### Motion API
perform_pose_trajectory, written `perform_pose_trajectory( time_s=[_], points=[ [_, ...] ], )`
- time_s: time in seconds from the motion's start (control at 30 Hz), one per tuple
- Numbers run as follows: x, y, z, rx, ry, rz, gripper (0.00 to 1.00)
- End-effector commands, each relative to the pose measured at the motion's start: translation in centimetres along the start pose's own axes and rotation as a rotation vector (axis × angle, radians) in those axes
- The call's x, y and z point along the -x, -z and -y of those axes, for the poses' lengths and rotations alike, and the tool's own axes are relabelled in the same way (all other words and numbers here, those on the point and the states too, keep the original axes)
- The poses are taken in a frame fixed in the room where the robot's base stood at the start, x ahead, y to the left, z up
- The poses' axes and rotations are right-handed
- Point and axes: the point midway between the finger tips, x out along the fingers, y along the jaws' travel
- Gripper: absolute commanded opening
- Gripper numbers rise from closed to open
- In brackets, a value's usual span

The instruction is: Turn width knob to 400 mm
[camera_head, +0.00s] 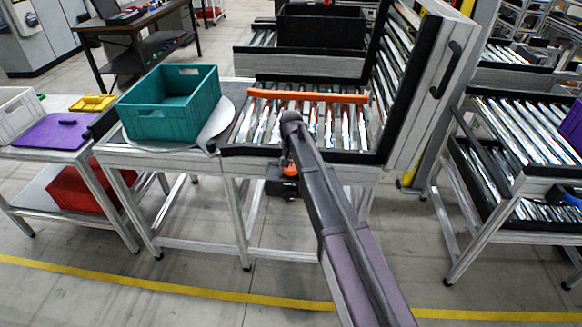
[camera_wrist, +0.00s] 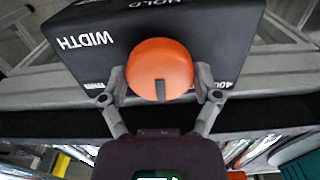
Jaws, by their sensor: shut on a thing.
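The width knob (camera_wrist: 160,68) is a round orange dial on a black control box (camera_wrist: 105,38) in the wrist view. A dark pointer line on the knob points toward the bottom of the picture. White lettering reads "WIDTH" on the left, "HOLD" upside down at the top, "mm" at lower left and "400" at the right edge, partly behind a finger. My gripper (camera_wrist: 161,84) has one finger on each side of the knob and is shut on it. In the head view the black box (camera_head: 282,183) hangs below the conveyor's front edge, partly behind my arm.
Above the box is a roller conveyor (camera_head: 255,124) with an orange bar (camera_head: 308,96) across it. A teal crate (camera_head: 168,104) stands on a round plate to the left. A tall roller frame with a black handle (camera_head: 446,70) stands at the right. The floor in front is clear.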

Motion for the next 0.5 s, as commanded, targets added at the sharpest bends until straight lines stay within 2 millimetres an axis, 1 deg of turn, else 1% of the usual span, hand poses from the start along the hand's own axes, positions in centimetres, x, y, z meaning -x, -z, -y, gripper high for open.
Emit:
perform_pose_trajectory(
  time_s=[0.5],
  points=[
    [-0.01, -0.02, 0.00, 0.479, -0.001, 0.001, 0.33]
  ],
)
